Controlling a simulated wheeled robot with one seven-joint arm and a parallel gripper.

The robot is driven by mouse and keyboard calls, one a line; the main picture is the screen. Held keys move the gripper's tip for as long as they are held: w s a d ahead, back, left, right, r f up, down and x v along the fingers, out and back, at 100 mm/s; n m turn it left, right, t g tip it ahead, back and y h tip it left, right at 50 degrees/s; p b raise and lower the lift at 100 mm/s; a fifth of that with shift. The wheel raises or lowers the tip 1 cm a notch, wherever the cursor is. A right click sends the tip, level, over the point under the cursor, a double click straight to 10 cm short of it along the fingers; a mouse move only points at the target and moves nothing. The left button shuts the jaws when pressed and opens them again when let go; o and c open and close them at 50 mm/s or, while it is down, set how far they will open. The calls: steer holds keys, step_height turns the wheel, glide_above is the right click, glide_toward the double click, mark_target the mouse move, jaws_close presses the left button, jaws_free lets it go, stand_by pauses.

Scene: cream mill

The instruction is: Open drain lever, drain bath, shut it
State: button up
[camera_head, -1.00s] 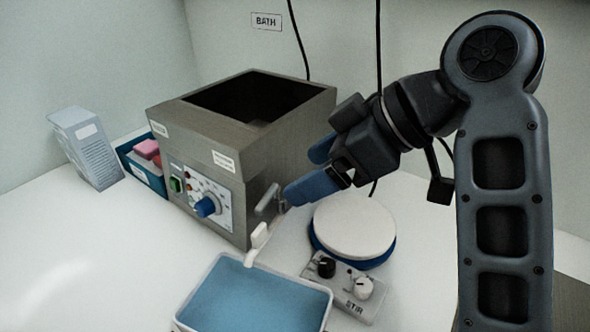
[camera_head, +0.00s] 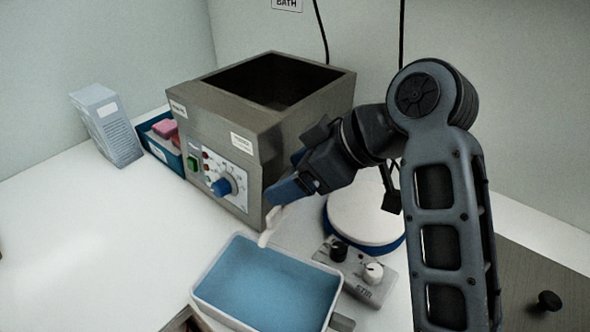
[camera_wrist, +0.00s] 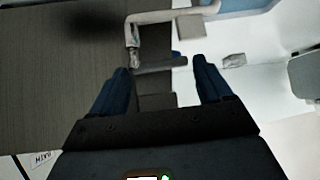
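The grey metal bath (camera_head: 285,125) stands on the bench with its top open; its inside is dark. Its white drain spout (camera_head: 270,226) comes out low at the right side, over a tray of blue liquid (camera_head: 265,284). In the wrist view the spout (camera_wrist: 175,16) bends across the top, and a small metal lever (camera_wrist: 160,68) lies between my fingertips. My gripper (camera_wrist: 160,66) is open, its two blue fingers apart, with no clear contact on the lever. In the head view my gripper (camera_head: 280,188) is beside the bath's right wall and hides the lever.
A stirrer with a white round plate (camera_head: 365,218) and knobs stands close to the right of the gripper. A blue control knob (camera_head: 224,187) is on the bath front. A blue bin (camera_head: 162,145) and a box (camera_head: 106,125) stand left. The front left bench is clear.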

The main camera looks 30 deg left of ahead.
steer(key=c, duration=0.7)
steer(key=shift+o, duration=0.2)
steer(key=shift+s+a+r+m+t+p, duration=0.2)
steer(key=shift+s+m+t+p, duration=0.1)
steer(key=shift+m+t+p, duration=0.5)
steer(key=shift+a+f+m+t+p, duration=0.15)
steer(key=shift+m+t+p, duration=0.3)
steer(key=shift+m, duration=0.35)
steer(key=o, duration=0.8)
steer(key=shift+c, duration=0.2)
steer(key=b+v, duration=0.1)
steer(key=v, duration=0.6)
steer(key=shift+d+r, duration=0.25)
steer(key=shift+d, duration=0.05)
